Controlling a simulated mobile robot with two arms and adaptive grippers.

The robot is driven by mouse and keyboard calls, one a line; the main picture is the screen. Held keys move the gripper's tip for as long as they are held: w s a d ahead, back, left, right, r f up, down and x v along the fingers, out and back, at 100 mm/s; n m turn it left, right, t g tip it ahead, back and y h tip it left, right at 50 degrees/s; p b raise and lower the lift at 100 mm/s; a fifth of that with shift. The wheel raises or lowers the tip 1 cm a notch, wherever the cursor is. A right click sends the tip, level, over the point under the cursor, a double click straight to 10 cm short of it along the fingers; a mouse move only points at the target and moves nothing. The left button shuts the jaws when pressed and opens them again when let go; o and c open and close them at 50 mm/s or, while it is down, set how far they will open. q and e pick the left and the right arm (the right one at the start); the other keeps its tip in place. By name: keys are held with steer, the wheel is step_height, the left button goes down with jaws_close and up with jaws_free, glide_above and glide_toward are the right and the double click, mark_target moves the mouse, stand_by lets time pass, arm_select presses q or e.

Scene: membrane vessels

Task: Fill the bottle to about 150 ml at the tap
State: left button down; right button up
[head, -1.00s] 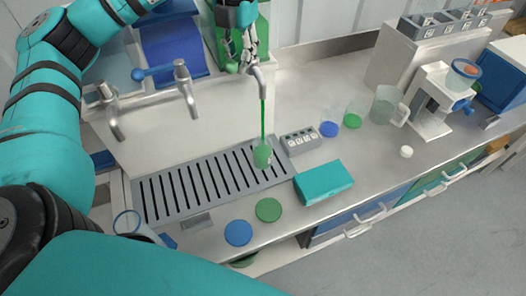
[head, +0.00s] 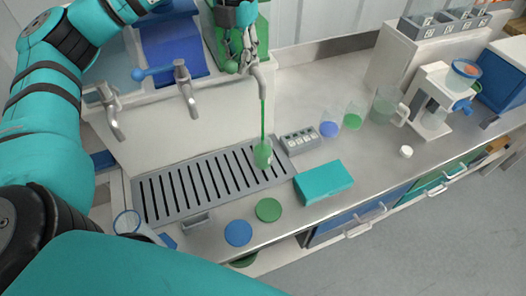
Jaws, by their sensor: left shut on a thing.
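The bottle (head: 263,154) is small and clear and stands upright on the slotted drain grate under the right-hand tap (head: 259,77). A thin green stream (head: 263,118) runs from this tap into it. Green liquid shows inside the bottle, but its graduations are too small to read. My left gripper (head: 243,54) is at the top, shut on the lever of this tap, with the lever's green ball (head: 231,67) beside the fingers. The fingers partly hide the lever. My right gripper is not in view.
Another tap (head: 186,88) with a blue-balled lever stands to the left. The drain grate (head: 150,209) is otherwise clear. Blue and green discs (head: 238,233), a teal box (head: 323,183), a grey labelled block (head: 301,140), two beakers (head: 353,117) and a jug (head: 386,106) stand on the counter.

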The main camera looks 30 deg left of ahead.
arm_select(q)
steer(key=shift+r, duration=0.1)
steer(key=a+m, duration=0.1)
steer(key=m, duration=0.2)
steer(key=w+a+m, duration=0.1)
steer(key=m, duration=0.2)
steer(key=a+m, duration=0.1)
steer(key=m, duration=0.1)
steer(key=shift+w+a+r+m+p, duration=0.1)
steer(key=shift+w+a+m+p, duration=0.15)
steer(key=shift+m+p, duration=0.15)
steer(key=c, duration=1.3)
jaws_free()
steer(key=shift+s+a, duration=0.1)
steer(key=shift+a, duration=0.05)
steer(key=shift+o, duration=0.2)
step_height(320, 180, up, 12)
